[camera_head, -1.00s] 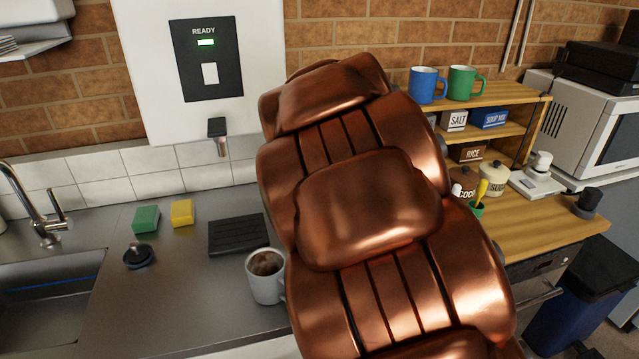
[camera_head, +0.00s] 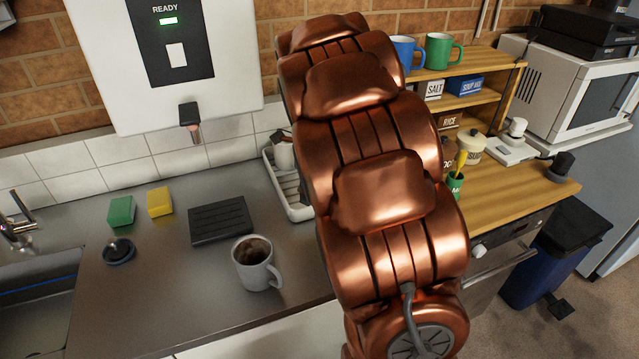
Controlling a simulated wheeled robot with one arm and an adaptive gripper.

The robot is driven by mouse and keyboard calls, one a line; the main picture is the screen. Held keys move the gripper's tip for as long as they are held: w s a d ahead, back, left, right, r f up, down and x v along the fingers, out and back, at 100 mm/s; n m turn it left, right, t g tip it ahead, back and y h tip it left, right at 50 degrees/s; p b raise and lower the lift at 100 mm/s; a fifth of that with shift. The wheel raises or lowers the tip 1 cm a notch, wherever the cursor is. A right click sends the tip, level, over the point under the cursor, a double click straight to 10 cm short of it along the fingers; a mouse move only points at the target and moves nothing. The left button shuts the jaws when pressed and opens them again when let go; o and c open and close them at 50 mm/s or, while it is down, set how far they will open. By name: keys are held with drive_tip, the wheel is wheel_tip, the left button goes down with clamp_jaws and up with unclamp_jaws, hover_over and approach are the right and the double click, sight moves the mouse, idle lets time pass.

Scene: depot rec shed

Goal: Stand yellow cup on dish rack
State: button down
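My copper-coloured arm fills the middle of the view and hides part of the counter and shelf. My gripper is not visible. I see no yellow cup. A white rack, seemingly the dish rack (camera_head: 293,209), stands on the counter against the tiles, its right side hidden behind my arm. A pale cup-like thing (camera_head: 284,155) shows at its back; I cannot tell exactly what it is.
A white mug with brown contents (camera_head: 256,270) stands near the counter's front edge. A black slotted mat (camera_head: 220,220), a yellow sponge (camera_head: 159,201) and a green sponge (camera_head: 121,211) lie left of it. Blue (camera_head: 406,52) and green (camera_head: 440,50) mugs stand on the wooden shelf.

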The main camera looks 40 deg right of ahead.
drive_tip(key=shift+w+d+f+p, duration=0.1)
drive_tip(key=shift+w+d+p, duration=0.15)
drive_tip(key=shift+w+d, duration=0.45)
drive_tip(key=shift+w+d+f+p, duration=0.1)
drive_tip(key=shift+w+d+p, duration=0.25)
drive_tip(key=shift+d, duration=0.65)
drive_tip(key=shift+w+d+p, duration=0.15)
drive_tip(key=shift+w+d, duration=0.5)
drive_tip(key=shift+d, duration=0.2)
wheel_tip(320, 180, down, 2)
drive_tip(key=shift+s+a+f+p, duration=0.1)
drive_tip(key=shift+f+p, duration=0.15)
drive_tip(key=shift+p, duration=0.4)
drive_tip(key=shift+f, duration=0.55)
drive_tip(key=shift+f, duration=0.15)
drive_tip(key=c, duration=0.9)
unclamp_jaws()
